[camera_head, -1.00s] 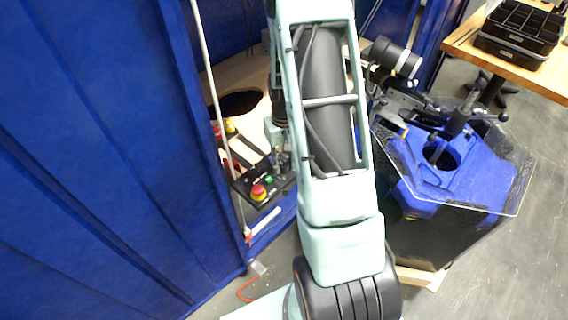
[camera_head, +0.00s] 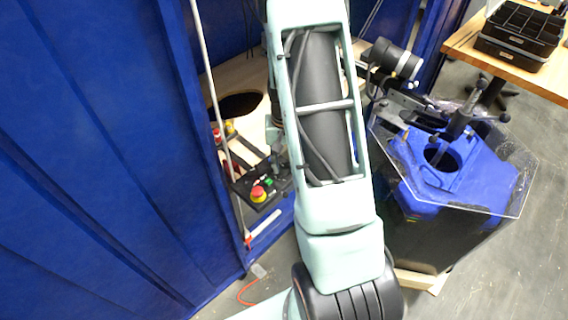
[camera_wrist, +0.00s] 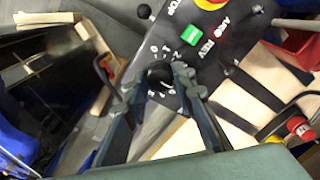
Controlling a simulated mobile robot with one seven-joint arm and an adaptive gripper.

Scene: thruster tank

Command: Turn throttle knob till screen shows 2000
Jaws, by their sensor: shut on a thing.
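The throttle knob (camera_wrist: 159,76) is a round black knob on the dark control panel (camera_wrist: 233,50), with a printed scale of digits around it. My gripper (camera_wrist: 160,80) has one finger on each side of the knob and is shut on it in the wrist view. The panel also carries a green button (camera_wrist: 191,39), a red and yellow stop button (camera_wrist: 211,3) and ARM and REV labels. In the head view the panel (camera_head: 268,182) shows at the left of my arm, which hides most of my gripper and the knob. No screen reading shows in either view.
A blue wall (camera_head: 90,160) stands close on the left. A thin white pole (camera_head: 207,70) rises beside the panel. A tank with a clear lid and blue insert (camera_head: 455,185) stands on the right. A wooden table (camera_head: 545,75) with black trays is at the top right.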

